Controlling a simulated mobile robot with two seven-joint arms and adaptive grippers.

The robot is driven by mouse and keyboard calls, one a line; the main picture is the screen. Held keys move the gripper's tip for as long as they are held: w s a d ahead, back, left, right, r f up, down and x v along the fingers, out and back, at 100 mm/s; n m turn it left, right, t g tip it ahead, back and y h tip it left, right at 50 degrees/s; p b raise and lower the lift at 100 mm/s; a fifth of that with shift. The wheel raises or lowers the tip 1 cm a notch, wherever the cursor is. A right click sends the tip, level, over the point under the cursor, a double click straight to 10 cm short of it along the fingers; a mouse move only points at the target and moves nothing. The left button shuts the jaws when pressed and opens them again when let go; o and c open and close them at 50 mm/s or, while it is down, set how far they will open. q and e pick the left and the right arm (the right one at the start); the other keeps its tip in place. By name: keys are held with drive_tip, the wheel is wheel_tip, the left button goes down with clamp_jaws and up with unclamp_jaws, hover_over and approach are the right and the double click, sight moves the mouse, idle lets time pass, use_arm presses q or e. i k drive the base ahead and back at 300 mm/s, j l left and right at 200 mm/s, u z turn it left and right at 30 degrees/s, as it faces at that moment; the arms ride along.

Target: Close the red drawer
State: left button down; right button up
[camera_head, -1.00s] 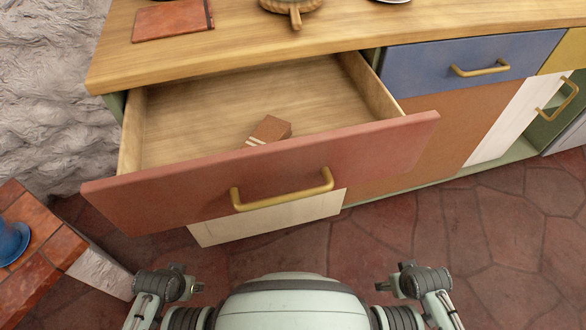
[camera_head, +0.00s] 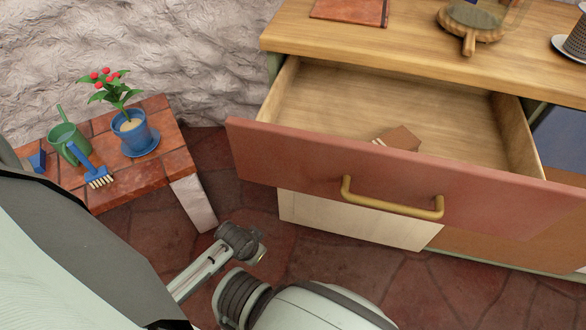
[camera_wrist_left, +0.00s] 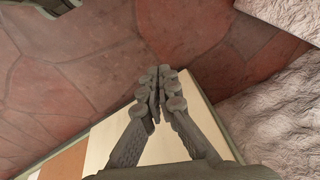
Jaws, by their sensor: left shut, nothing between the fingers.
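The red drawer (camera_head: 300,160) is pulled well out of the wooden-topped counter in the head view. Its brass bar handle (camera_head: 392,208) is on the front face. The red drawer cannot be made out in the wrist view. My right gripper is not in view.
A wooden paddle-shaped item (camera_head: 468,25) lies on the counter. Stone floor lies between bench and counter.

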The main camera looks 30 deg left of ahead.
sight(476, 166)
drive_tip(key=k+l, duration=0.2)
drive_tip(key=k, duration=0.35)
drive_tip(key=k+l, duration=0.15)
drive_tip(key=k, duration=0.35)
drive_tip(key=i+j, duration=0.15)
drive_tip(key=i, duration=0.2)
